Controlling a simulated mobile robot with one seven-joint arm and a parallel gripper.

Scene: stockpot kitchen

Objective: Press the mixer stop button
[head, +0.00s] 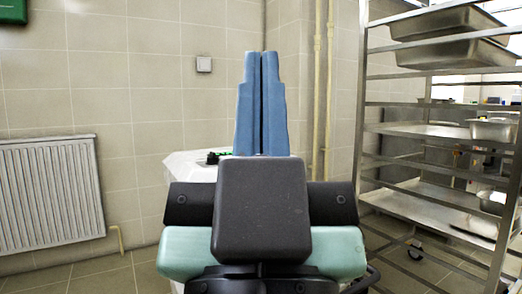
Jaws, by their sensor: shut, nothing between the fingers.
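My gripper (262,56) is in the middle of the head view, seen from behind. Its two blue fingers point up and away from me and lie side by side, shut with nothing between them. I cannot make out a mixer stop button in this view. A white, angular body (186,170) stands behind my gripper, and my gripper hides much of it. A small black and green item (214,157) shows on its top, just left of the fingers. I cannot tell whether this body is the mixer.
A metal rack (362,110) with several shelves and steel pans (448,22) stands on the right. A white radiator (50,190) is on the left wall. A small wall switch (204,64) and yellowish pipes (316,90) are on the tiled wall. Floor shows at lower left.

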